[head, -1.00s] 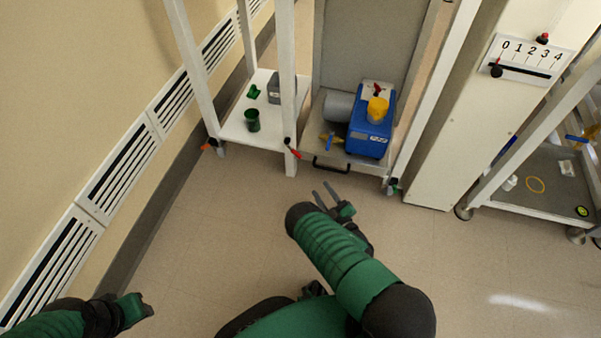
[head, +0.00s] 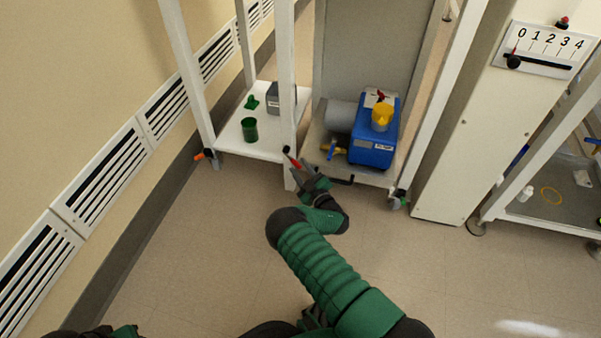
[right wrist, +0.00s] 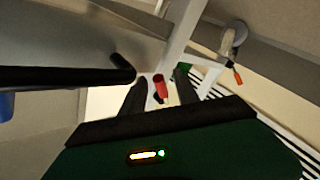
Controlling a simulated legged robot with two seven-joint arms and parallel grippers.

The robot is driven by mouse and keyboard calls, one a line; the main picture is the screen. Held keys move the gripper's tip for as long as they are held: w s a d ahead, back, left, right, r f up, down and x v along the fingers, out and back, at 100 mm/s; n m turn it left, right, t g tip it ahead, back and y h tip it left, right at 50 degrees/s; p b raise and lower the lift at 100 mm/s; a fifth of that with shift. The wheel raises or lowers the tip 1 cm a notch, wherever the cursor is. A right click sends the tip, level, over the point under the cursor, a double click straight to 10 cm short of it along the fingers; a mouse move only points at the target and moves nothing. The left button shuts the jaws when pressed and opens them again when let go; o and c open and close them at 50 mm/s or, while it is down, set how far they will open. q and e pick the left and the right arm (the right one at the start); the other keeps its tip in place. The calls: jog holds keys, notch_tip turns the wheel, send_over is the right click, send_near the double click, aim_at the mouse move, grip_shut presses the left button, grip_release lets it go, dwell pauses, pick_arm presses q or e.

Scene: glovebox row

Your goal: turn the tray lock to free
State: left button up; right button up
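The tray lock is a small red lever (head: 293,160) on a dark pivot, on the white post left of the grey tray (head: 312,150). It slants down and to the right. My right gripper (head: 299,168) is at the lever. In the right wrist view the red lever (right wrist: 160,87) shows between the two dark fingers (right wrist: 158,92), which are apart. I cannot tell whether either finger touches it. The tray's black handle (right wrist: 65,76) runs close by on the left there. My left gripper (head: 125,332) is mostly cut off at the bottom left.
A blue pump (head: 374,142) with a yellow cap stands on the tray. A green cup (head: 249,129) and a grey container (head: 273,98) stand on the white shelf at left. A caster with an orange tab (right wrist: 237,72) is beyond the fingers. The floor in front is clear.

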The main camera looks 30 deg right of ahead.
grip_shut()
jog(key=shift+a+f, duration=0.1)
dwell(1.2)
